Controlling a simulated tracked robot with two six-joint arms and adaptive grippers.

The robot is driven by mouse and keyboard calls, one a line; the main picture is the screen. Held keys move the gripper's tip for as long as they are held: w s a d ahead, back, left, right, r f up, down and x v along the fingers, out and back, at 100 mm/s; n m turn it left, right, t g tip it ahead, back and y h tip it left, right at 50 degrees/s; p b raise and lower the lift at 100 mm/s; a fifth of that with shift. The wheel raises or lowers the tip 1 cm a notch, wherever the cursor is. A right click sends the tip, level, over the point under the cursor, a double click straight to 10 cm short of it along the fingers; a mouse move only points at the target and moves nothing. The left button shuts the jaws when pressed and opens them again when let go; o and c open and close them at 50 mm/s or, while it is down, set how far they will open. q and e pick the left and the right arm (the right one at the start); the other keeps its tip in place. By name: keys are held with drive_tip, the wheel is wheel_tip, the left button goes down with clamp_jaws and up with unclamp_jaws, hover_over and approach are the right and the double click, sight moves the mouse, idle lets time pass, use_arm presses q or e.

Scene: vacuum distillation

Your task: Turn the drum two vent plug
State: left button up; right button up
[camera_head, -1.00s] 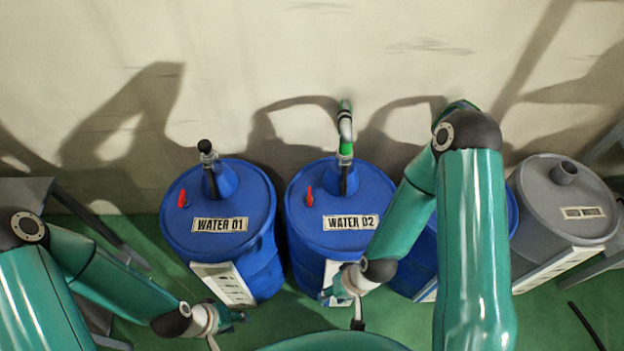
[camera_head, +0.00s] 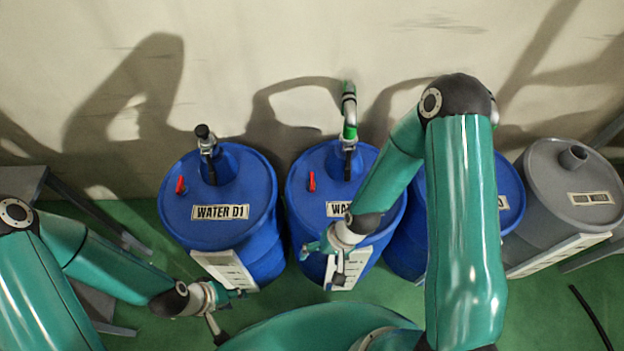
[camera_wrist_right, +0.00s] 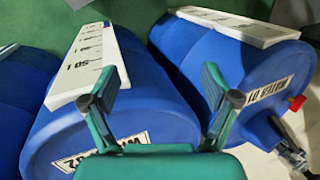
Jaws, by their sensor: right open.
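The drum two vent plug (camera_head: 311,181) is a small red plug standing on the left part of the lid of the blue WATER 02 drum (camera_head: 330,207). My right gripper (camera_head: 322,263) is open and empty, over the front of this drum and nearer the camera than the plug, not touching it. In the right wrist view its fingers (camera_wrist_right: 159,73) are spread in front of drum two (camera_wrist_right: 152,105). The drum two plug does not show there. My left gripper (camera_head: 235,294) is low in front of drum one; its jaws are too small to read.
The blue WATER 01 drum (camera_head: 218,206) stands left, with its own red plug (camera_head: 180,185). A hose with a green section (camera_head: 349,129) rises from drum two. Another blue drum (camera_head: 510,195) and a grey drum (camera_head: 570,190) stand right. The wall (camera_head: 270,45) is behind.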

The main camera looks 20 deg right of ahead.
drive_tip(key=w+m+b, duration=0.1)
drive_tip(key=w, duration=0.3)
drive_tip(key=w+m+b, duration=0.1)
drive_tip(key=w+m, duration=0.1)
drive_tip(key=w, duration=0.2)
drive_tip(key=shift+a+f, duration=0.1)
drive_tip(key=shift+f, duration=0.1)
drive_tip(key=w+r+m+b, duration=0.1)
drive_tip(key=w, duration=0.1)
drive_tip(key=w+r+m+b, duration=0.1)
drive_tip(key=w+m, duration=0.1)
drive_tip(key=w, duration=0.1)
drive_tip(key=w+d+r+m+h+b, duration=0.1)
drive_tip(key=w, duration=0.1)
drive_tip(key=shift+w+r+m, duration=0.3)
drive_tip(key=w+d+r+m+h+b, duration=0.2)
drive_tip(key=w+r+m, duration=0.3)
drive_tip(key=r, duration=0.1)
drive_tip(key=m+h+b, duration=0.1)
drive_tip(key=m+b, duration=0.1)
drive_tip(key=m, duration=0.3)
approach(312, 180)
wheel_tip(312, 180, down, 10)
drive_tip(key=shift+w+r+b, duration=0.15)
drive_tip(key=shift+r+b, duration=0.05)
drive_tip(key=shift+b, duration=0.1)
drive_tip(key=shift+c, duration=0.2)
drive_tip(key=c, duration=1.1)
